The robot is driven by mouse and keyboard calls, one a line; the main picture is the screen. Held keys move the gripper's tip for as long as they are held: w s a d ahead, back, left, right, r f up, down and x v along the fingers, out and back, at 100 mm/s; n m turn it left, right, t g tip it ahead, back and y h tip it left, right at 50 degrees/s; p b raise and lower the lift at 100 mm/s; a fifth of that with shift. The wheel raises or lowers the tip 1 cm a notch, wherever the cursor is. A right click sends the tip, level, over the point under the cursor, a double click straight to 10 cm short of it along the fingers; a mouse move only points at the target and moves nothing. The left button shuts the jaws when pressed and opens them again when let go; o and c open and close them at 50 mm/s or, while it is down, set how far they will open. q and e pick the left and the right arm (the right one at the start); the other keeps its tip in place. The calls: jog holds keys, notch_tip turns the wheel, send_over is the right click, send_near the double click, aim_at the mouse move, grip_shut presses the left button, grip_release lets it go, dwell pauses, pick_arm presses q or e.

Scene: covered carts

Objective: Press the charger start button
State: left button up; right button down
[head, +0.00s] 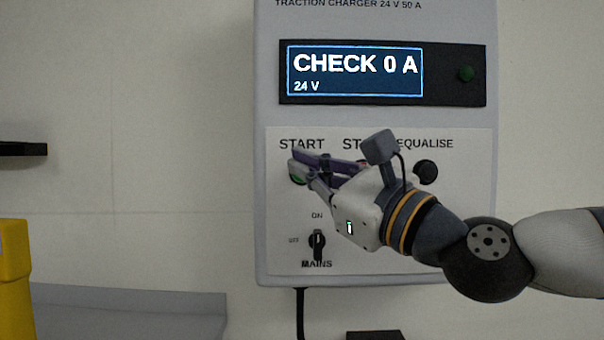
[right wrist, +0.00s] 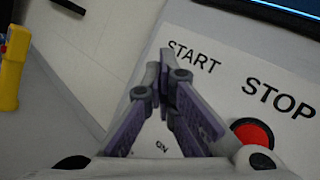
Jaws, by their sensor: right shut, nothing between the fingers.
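The traction charger (head: 375,20) hangs on the wall, and its display (head: 355,72) reads "CHECK 0 A" and "24 V". Its green start button (head: 297,174) sits under the START label, mostly covered by my right gripper (head: 294,168). The gripper is shut and empty, with its fingertips at the button; I cannot tell whether they touch it. In the right wrist view the shut fingertips (right wrist: 165,65) hide the start button below the START label. The red stop button (right wrist: 252,134) is to their right. My left gripper is not in view.
A black equalise button (head: 426,172) is at the right of the panel. The mains switch (head: 317,241) is below the start button, its handle vertical toward ON. A yellow object (head: 14,270) stands at the left, also in the right wrist view (right wrist: 13,68). A grey surface (head: 130,312) lies below.

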dwell(0.4)
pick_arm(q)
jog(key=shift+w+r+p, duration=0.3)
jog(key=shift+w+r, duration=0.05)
pick_arm(e)
jog(key=shift+s, duration=0.85)
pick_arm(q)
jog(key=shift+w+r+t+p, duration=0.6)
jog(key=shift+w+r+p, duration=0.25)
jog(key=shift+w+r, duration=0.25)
pick_arm(e)
jog(key=s, duration=0.5)
jog(key=shift+f, duration=0.1)
